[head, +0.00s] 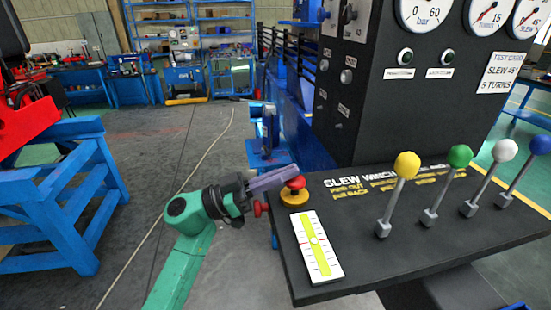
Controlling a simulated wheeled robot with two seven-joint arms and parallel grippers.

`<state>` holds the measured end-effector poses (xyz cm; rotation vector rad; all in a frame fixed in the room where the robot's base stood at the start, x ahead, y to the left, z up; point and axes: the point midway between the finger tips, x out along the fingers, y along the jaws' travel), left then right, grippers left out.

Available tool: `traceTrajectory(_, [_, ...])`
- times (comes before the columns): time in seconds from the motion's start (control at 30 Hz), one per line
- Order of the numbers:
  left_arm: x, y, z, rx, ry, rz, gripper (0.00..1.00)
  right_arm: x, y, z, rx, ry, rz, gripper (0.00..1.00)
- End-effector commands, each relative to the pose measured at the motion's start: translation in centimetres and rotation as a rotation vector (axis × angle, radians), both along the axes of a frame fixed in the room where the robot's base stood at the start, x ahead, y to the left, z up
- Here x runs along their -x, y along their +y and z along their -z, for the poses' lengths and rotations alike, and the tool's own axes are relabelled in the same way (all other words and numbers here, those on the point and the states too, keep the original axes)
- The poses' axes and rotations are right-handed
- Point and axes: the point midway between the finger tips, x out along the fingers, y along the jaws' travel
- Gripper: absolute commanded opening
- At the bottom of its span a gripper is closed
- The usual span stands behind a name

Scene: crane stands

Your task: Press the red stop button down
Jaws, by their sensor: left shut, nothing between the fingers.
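The red stop button (296,183) sits on a yellow base (294,196) at the left back corner of the black control panel (365,250). My left gripper (292,172) comes in from the left on my green arm. Its fingers are shut and empty, with the tips at the top left of the red button. I cannot tell whether the tips touch the button or hover just above it. Whether the button is pressed down cannot be told. My right gripper is not in view.
A white and yellow level gauge (316,246) lies on the panel in front of the button. Levers with yellow (406,165), green (460,156), white and blue knobs stand to the right. A black gauge cabinet (400,110) rises behind. Blue stands (60,200) are at left.

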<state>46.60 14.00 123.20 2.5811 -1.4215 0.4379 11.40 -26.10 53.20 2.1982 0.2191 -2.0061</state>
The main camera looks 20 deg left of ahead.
Motion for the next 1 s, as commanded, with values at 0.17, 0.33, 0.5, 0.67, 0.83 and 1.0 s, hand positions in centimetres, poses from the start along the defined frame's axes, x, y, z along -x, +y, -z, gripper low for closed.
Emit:
traceTrajectory(0.17, [0.0, 0.0, 0.6, -0.001, -0.001, 0.000, 0.00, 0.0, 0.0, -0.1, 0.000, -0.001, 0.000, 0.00])
traceTrajectory(0.33, [0.0, 0.0, 0.5, -0.001, 0.000, 0.000, 0.00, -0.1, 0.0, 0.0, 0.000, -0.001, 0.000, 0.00])
traceTrajectory(0.5, [0.0, 0.0, 2.2, -0.003, 0.004, 0.001, 0.00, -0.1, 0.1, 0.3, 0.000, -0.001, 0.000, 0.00])
traceTrajectory(0.67, [0.0, 0.0, 2.7, -0.003, 0.002, 0.000, 0.00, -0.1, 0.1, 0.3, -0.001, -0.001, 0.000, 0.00])
traceTrajectory(0.83, [0.0, 0.0, 2.7, -0.004, 0.004, -0.001, 0.00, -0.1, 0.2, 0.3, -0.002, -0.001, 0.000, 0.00])
traceTrajectory(1.0, [-0.2, 0.1, 1.3, -0.004, 0.004, -0.001, 0.00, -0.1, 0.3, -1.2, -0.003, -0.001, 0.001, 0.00])
